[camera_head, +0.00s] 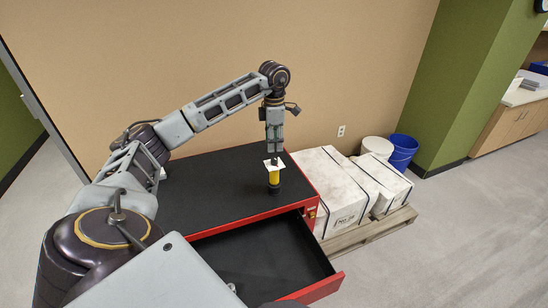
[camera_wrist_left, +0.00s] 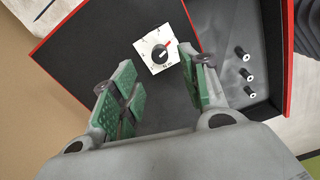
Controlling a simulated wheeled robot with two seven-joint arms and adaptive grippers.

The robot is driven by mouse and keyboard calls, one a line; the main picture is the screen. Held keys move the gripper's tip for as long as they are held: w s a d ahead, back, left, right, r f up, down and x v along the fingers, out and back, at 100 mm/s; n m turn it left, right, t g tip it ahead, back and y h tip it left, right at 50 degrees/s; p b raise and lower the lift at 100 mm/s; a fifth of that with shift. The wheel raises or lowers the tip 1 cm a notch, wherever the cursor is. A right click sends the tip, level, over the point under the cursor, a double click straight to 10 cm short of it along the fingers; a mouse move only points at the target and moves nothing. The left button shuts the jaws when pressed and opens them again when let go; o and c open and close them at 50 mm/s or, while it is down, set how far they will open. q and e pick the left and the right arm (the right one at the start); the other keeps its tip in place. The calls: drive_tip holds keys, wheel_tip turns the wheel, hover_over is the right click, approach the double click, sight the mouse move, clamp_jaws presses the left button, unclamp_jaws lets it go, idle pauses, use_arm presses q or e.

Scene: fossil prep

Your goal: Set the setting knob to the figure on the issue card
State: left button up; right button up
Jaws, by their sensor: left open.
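The setting knob (camera_wrist_left: 159,54) is black, with a red pointer, in the middle of a square white dial plate (camera_wrist_left: 148,64). In the wrist view the pointer aims to the upper right; the figures are too small to read. In the head view the white plate (camera_head: 268,163) tops a yellow and black post (camera_head: 274,178) on the cabinet. My left gripper (camera_head: 275,156) points down just over the plate. In the wrist view it is open (camera_wrist_left: 158,90), its green pads apart with the knob seen beyond the gap. No readable issue card shows. My right gripper is not in view.
The red cabinet's black top (camera_head: 205,190) is mostly clear. Its front drawer (camera_head: 262,258) stands open. In the wrist view several small black pieces (camera_wrist_left: 245,74) lie there. White strapped blocks (camera_head: 335,190) on a pallet and a blue bin (camera_head: 402,150) stand to the right.

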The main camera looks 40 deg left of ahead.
sight(274, 158)
use_arm(q)
drive_tip(key=shift+f, duration=3.55)
clamp_jaws()
